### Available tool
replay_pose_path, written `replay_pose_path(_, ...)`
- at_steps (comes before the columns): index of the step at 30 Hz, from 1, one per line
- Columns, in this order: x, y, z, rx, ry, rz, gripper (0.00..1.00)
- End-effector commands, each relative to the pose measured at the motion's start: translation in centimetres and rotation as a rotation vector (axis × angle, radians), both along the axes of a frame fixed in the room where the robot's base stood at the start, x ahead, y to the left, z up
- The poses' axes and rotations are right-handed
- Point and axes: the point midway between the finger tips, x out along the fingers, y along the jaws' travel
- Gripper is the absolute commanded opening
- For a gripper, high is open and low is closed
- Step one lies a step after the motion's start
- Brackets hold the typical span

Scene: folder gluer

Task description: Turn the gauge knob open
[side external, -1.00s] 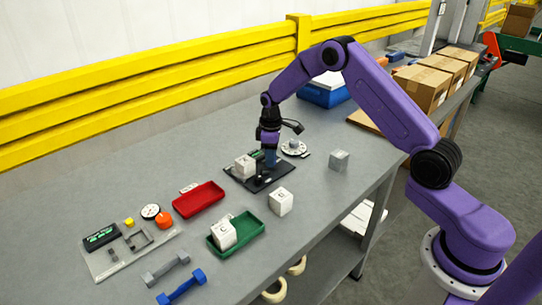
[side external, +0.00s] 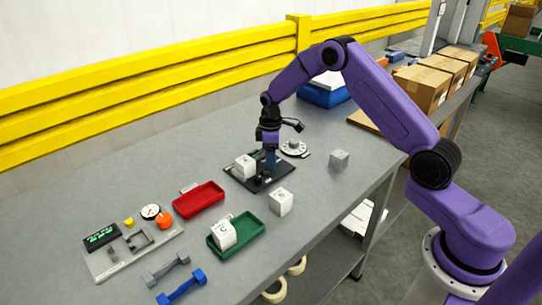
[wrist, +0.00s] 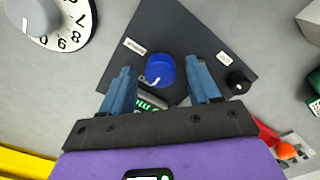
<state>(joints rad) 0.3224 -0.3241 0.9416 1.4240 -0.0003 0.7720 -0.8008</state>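A dark panel (wrist: 175,25) lies on the bench and carries a round blue knob (wrist: 160,69) with a pale curved mark near its lower left. A small black knob (wrist: 238,83) sits at the panel's right corner. My gripper (wrist: 161,75) is above the panel with its two blue fingers apart, one on each side of the blue knob. Gaps show between knob and fingers in the wrist view. A green-lit display (wrist: 150,104) is partly hidden behind my gripper. In the side view the panel (side external: 259,185) is under my gripper (side external: 270,167); the knob cannot be made out there.
A white dial with a grey knob (side external: 293,147) stands just behind the panel. A white block (side external: 244,167) is at the panel's left. Other blocks (side external: 281,202) (side external: 339,159), a red tray (side external: 198,199) and a green tray (side external: 252,225) are nearby.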

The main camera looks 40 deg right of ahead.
Motion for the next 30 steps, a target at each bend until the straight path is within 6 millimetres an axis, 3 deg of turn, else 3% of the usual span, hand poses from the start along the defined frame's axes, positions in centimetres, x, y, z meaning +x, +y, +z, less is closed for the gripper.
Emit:
replay_pose_path(11,0.0,0.0,0.9,0.001,0.001,-0.002,0.61)
replay_pose_path(30,0.0,0.0,13.5,0.0,-0.003,-0.001,0.61)
